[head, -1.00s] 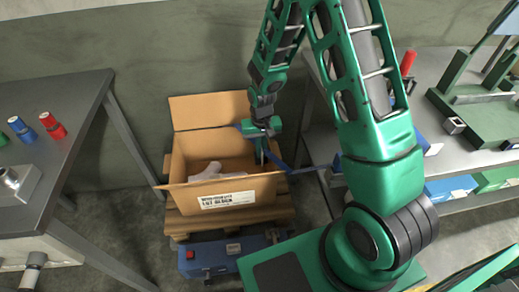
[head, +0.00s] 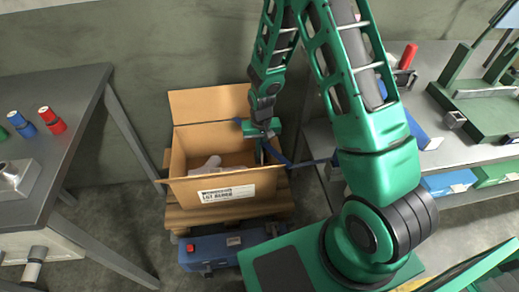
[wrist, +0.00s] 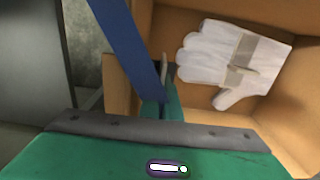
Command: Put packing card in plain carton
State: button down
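The plain carton (head: 180,160) is an open brown box with raised flaps and a white label, standing on a wooden pallet. A white glove (wrist: 220,60) with a greyish band lies inside it; it also shows in the head view (head: 208,167). My gripper (head: 262,152) points down at the carton's right side. In the wrist view my fingertips (wrist: 165,85) are beside the glove, apart from it. A flat blue strip (wrist: 125,45) runs to the fingertips; I cannot tell whether it is gripped. I cannot make out a separate packing card for certain.
A grey table (head: 75,90) with red and blue capped items stands at the left. A shelf bench (head: 470,150) with a green fixture and bins stands at the right. A blue box (head: 215,250) lies in front of the pallet. The carton has free room around the glove.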

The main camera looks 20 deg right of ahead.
jog(key=shift+f, duration=2.3)
jog(key=c, duration=1.9)
grip_release()
notch_tip(320, 180, up, 11)
jog(key=shift+w+f, duration=0.1)
jog(key=shift+f, duration=0.05)
notch_tip(320, 180, down, 11)
jog(key=shift+r, duration=0.6)
jog(key=shift+f, duration=0.1)
